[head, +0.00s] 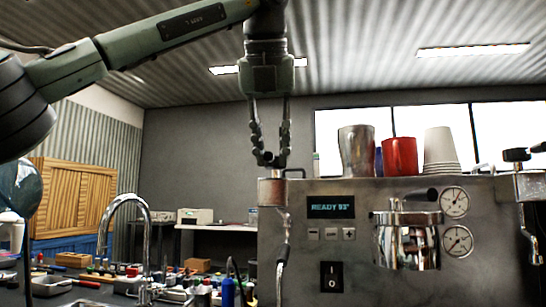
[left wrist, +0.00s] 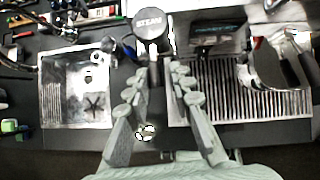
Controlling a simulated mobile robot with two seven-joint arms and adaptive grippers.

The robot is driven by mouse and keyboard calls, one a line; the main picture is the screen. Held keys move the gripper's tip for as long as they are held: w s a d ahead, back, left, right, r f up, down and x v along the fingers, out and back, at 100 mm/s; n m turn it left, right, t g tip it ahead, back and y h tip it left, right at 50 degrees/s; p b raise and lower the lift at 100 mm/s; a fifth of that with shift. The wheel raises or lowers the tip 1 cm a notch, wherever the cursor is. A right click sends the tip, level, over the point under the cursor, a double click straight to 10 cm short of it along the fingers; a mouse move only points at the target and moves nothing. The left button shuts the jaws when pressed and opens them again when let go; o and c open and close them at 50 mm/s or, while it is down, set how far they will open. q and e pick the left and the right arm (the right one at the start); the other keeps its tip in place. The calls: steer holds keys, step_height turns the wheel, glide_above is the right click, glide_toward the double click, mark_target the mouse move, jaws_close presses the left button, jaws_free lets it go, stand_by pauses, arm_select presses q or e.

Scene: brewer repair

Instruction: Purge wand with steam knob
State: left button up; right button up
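The steam knob (left wrist: 150,24) is a round black cap marked STEAM, just beyond my left fingertips in the left wrist view. In the head view, my left gripper (head: 271,157) points straight down over the left end of the espresso machine (head: 375,282). Its fingers are apart, with the tips close above or beside the knob; contact cannot be told. The left gripper (left wrist: 158,75) also looks open and empty in the wrist view. The chrome steam wand (head: 281,262) hangs down the machine's left front below the gripper. My right gripper is not in view.
A steel pitcher (head: 357,152), red cup (head: 400,156) and stacked cups (head: 441,150) stand on top. A chrome tap (head: 126,204) and sink (left wrist: 75,100) are left. The drip tray (left wrist: 208,101) lies right of the fingers.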

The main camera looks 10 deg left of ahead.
arm_select(q)
steer(key=d+n+y, duration=0.1)
steer(key=d+n, duration=0.1)
steer(key=n, duration=0.1)
steer(key=w+d+n+g+y, duration=0.1)
steer(key=n+y, duration=0.1)
steer(key=n, duration=0.1)
steer(key=shift+w+d, duration=0.2)
steer(key=shift+d, duration=0.2)
steer(key=o, duration=0.4)
